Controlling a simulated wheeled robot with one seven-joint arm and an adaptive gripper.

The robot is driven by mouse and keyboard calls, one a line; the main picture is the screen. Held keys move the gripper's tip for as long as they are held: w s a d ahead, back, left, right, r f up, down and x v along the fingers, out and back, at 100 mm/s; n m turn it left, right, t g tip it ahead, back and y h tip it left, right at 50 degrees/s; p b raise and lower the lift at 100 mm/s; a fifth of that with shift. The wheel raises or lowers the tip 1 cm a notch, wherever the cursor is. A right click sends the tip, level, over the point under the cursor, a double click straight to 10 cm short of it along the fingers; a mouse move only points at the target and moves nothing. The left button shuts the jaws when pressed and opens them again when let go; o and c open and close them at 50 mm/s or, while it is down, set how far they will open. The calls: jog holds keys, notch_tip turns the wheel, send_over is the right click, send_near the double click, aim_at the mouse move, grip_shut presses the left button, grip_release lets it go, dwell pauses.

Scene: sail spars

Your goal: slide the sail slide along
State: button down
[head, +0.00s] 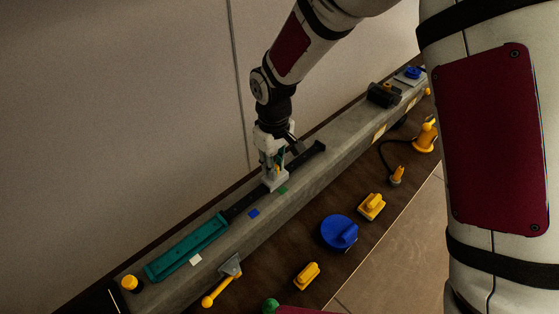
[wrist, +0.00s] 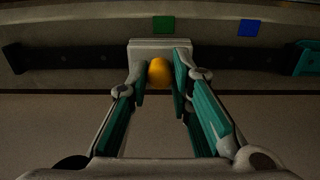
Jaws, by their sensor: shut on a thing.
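The sail slide is a pale grey block (head: 275,184) with a yellow knob, sitting on a dark rail (head: 245,203) that runs along a grey ledge. In the wrist view the block (wrist: 150,44) sits across the rail (wrist: 85,56), and the yellow knob (wrist: 159,73) stands out toward me. My gripper (head: 272,170) is over the slide. Its teal-padded fingers (wrist: 159,80) are shut on the knob from both sides. The slide is beside a green square mark (head: 282,189); a blue square mark (head: 253,213) lies farther left.
A teal channel (head: 190,247) stands at the rail's left end, with a white square (head: 195,260) beside it. Yellow fittings, a blue round knob (head: 339,232) and a grey-bladed lever (head: 222,280) are on the dark lower board. A black cylinder (head: 383,95) sits farther right along the ledge.

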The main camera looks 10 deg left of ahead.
jog(key=shift+s+a+p, duration=0.35)
jog(key=shift+s+a, duration=0.5)
jog(key=shift+s, duration=0.25)
jog(key=shift+s+a+p, duration=0.4)
jog(key=shift+s+a, duration=0.45)
jog(key=shift+s, duration=0.3)
jog(key=shift+s+a+p, duration=0.35)
jog(key=shift+s+a, duration=0.5)
jog(key=shift+s, duration=0.25)
